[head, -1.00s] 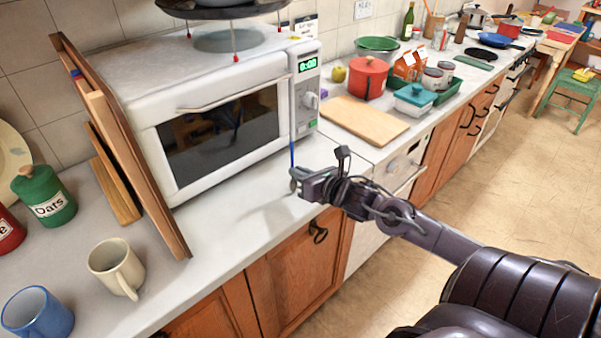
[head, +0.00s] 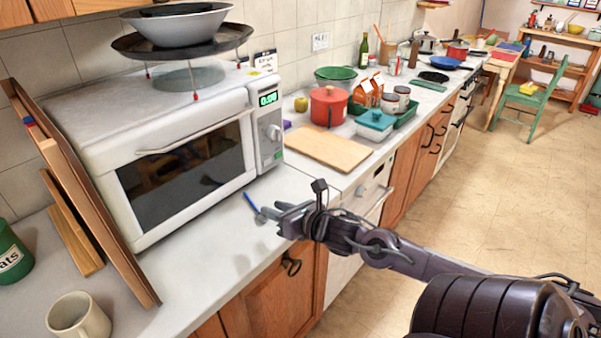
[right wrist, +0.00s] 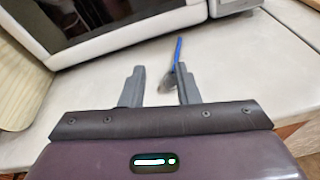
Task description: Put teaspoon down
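The teaspoon (head: 251,202) has a blue handle and a grey metal bowl. In the head view it is slanted, with the handle pointing away to the upper left, at the counter surface in front of the microwave. I cannot tell whether its whole length rests on the counter. My right gripper (head: 275,211) is low over the counter's front edge beside it. In the right wrist view the two fingers of my right gripper (right wrist: 160,75) stand wide apart. The teaspoon (right wrist: 178,52) shows near the right finger, its bowl between the fingers. My left gripper is not in view.
The white microwave (head: 185,165) stands just behind, with pans on top. A wooden board (head: 328,149) lies to the right, near a red pot (head: 329,106). Tall boards (head: 85,190) lean at the left, by a cream mug (head: 78,317). Counter between mug and gripper is clear.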

